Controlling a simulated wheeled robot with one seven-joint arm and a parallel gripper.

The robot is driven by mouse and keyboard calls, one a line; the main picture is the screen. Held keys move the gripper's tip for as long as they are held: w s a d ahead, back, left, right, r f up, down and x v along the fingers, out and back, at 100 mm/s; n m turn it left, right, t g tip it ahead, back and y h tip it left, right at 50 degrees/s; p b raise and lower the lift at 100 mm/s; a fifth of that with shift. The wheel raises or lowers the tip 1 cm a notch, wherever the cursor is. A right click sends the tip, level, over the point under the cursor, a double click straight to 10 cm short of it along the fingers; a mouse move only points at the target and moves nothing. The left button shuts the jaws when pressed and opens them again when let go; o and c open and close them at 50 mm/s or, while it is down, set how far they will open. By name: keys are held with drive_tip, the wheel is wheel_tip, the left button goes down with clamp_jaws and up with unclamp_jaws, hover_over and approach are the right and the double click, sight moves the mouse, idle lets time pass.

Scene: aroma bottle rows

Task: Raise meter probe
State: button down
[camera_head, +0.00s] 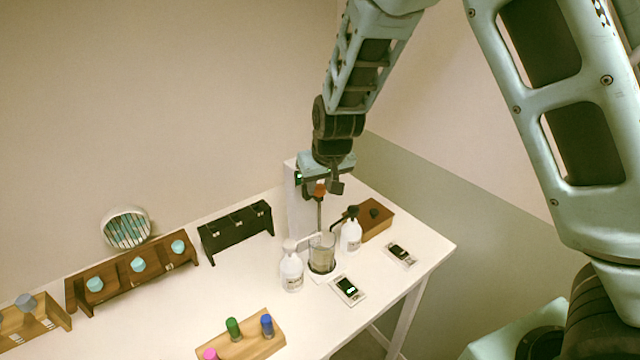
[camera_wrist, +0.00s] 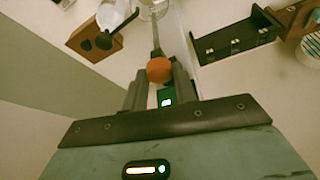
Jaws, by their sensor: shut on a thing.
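The meter probe (camera_head: 319,211) is a thin dark rod with an orange knob on top. It stands roughly upright over the clear beaker (camera_head: 322,252); I cannot tell whether its tip is inside the beaker. My gripper (camera_head: 320,187) points down and is shut on the probe at its orange knob. In the wrist view the orange knob (camera_wrist: 159,69) sits between the two fingers of my gripper (camera_wrist: 160,85), and the rod runs toward the beaker (camera_wrist: 153,8). A pale upright stand (camera_head: 299,205) with a green light is close behind the gripper.
White pump bottles stand left (camera_head: 291,270) and right (camera_head: 351,235) of the beaker. A small meter (camera_head: 348,289) lies in front, another device (camera_head: 400,254) to the right. A brown block (camera_head: 376,221), black rack (camera_head: 236,231) and wooden racks (camera_head: 135,270) with bottles stand around.

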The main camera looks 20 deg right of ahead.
drive_tip(key=c, duration=1.1)
unclamp_jaws()
drive_tip(key=shift+r, duration=0.2)
drive_tip(key=b+v, duration=0.2)
drive_tip(key=v, duration=1.5)
drive_tip(key=shift+r, duration=0.15)
drive_tip(key=shift+s, duration=0.1)
drive_tip(key=s+a+f+n+g+b, duration=0.1)
drive_tip(key=s+a+f+n+b, duration=0.1)
drive_tip(key=s+f, duration=0.4)
drive_tip(key=s+a+f+n+g+b, duration=0.2)
drive_tip(key=s+f+b, duration=0.3)
drive_tip(key=s, duration=0.7)
drive_tip(key=s+a+f+n+g+b, duration=0.1)
drive_tip(key=s+a+f+n+b, duration=0.1)
drive_tip(key=s+f, duration=0.7)
drive_tip(key=shift+a+f+n+b, duration=0.25)
drive_tip(key=shift+a+n+b, duration=0.25)
drive_tip(key=shift+b, duration=0.5)
